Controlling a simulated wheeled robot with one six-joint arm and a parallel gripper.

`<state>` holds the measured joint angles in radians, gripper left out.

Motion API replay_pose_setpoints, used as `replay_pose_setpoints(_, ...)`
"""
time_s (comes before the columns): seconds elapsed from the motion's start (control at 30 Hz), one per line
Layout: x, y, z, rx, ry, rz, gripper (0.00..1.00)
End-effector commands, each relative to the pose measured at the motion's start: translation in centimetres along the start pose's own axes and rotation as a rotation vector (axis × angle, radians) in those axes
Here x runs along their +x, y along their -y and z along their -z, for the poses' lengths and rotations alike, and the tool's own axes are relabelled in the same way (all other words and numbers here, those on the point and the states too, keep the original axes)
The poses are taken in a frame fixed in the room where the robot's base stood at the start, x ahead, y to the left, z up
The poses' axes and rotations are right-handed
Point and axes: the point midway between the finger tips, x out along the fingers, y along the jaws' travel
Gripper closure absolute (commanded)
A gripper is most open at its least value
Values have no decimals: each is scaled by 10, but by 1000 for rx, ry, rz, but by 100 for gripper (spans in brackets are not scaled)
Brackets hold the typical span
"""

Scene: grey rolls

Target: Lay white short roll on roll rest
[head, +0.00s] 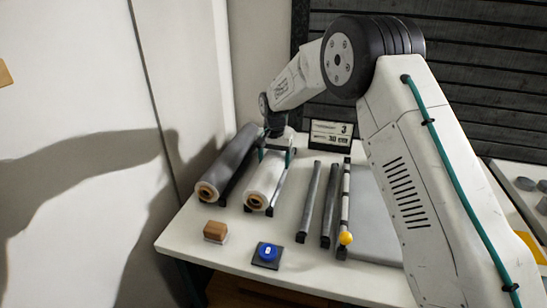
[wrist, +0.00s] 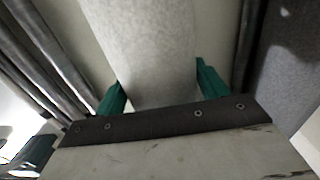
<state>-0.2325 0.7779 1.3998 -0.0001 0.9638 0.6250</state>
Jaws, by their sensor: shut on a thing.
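The white roll (head: 265,182) with a brown core end lies lengthwise over a pair of dark rails with black feet, beside a dark grey roll. I cannot tell whether it rests on them or hangs just above. My gripper (head: 275,153) is at its far part, green fingers on either side, shut on it. In the wrist view the white roll (wrist: 145,50) runs between the green fingers (wrist: 160,90). To its right in the head view, a pair of bare dark rails (head: 320,205) on black feet stands empty; which is the roll rest is not labelled.
The dark grey roll (head: 226,165) lies close at left. A rod with a yellow ball (head: 345,238) and a grey panel (head: 375,215) lie at right. A wooden block (head: 215,231) and blue button (head: 267,252) stand in front. A small sign (head: 331,135) stands behind.

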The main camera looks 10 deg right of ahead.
Motion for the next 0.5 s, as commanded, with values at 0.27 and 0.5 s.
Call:
replay_pose_setpoints(0.27,-1,0,0,0,-1,1,14)
replay_pose_setpoints(0.5,0,0,0,0,-1,0,2)
